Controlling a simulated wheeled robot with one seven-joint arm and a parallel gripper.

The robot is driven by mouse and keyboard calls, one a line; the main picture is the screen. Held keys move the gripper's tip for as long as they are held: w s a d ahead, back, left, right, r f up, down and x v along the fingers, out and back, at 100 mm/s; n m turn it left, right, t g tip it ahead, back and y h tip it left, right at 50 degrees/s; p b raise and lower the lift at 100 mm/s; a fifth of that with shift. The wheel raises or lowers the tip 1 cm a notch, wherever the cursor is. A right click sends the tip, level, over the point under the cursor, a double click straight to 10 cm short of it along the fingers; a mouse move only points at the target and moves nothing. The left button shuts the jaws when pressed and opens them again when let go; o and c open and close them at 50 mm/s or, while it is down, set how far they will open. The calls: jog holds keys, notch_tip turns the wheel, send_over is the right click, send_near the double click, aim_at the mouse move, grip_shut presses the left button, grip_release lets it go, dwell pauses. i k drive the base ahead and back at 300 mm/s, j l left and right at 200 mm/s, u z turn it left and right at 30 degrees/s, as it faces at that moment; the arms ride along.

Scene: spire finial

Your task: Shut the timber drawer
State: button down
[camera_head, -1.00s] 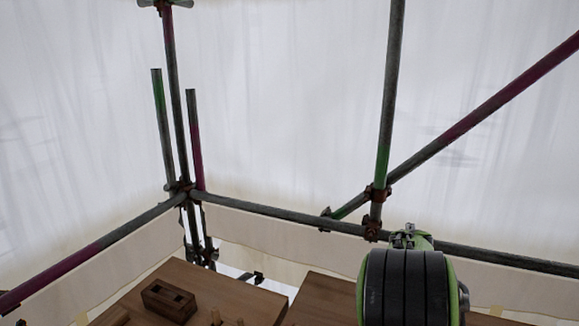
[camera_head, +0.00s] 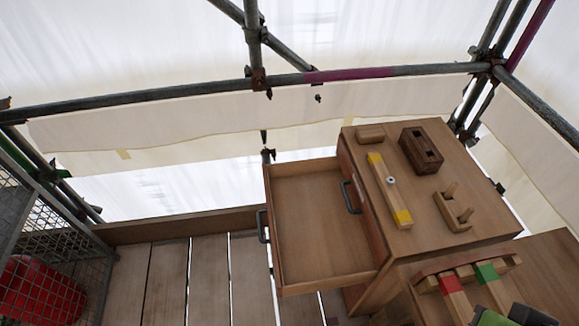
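The timber drawer (camera_head: 318,222) is pulled well out of the wooden cabinet (camera_head: 470,185) toward the left, and its inside looks empty. A dark handle (camera_head: 262,226) is on the drawer's outer front. A second dark handle (camera_head: 350,197) is on the cabinet face above the open drawer, on a front that looks closed. A green and dark part of my arm shows at the bottom right corner, cut off by the frame edge. My gripper's fingers are not visible.
On the cabinet top lie a yellow-ended level (camera_head: 388,190), a dark wooden block (camera_head: 421,150) and a wooden plane (camera_head: 454,208). Red- and green-marked tools (camera_head: 452,284) sit at lower right. A wire cage (camera_head: 45,245) holds something red at left. Plank floor (camera_head: 205,280) lies between.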

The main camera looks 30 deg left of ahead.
aim_at(317, 245)
jog(key=j+u, duration=0.45)
jog(key=j, duration=0.3)
jog(key=i+j+u, duration=0.1)
jog(key=j+u, duration=0.3)
jog(key=j, duration=0.35)
